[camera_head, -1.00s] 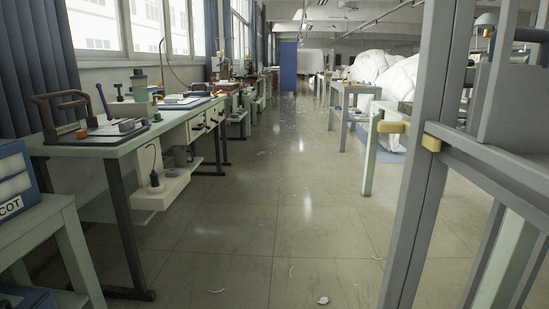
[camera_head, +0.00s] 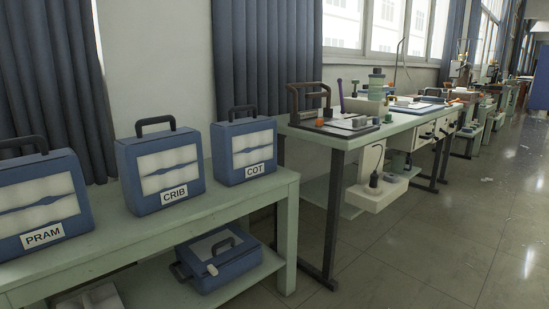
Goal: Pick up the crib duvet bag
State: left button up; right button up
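The crib duvet bag (camera_head: 161,168) is a blue case with a pale window, a dark top handle and a white label reading CRIB. It stands upright on a pale green table (camera_head: 245,205), left of the picture's middle. A similar bag labelled PRAM (camera_head: 40,204) stands to its left, partly cut off by the picture's edge. A bag labelled COT (camera_head: 244,150) stands to its right. Neither of my grippers is in view.
Another blue bag (camera_head: 217,262) lies on the table's lower shelf. To the right, a workbench (camera_head: 345,141) holds tools and has a white tray (camera_head: 377,192) hanging at its side. The floor (camera_head: 415,260) at the right is clear apart from small scraps.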

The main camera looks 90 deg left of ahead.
aim_at(159, 170)
jog(key=u, duration=1.65)
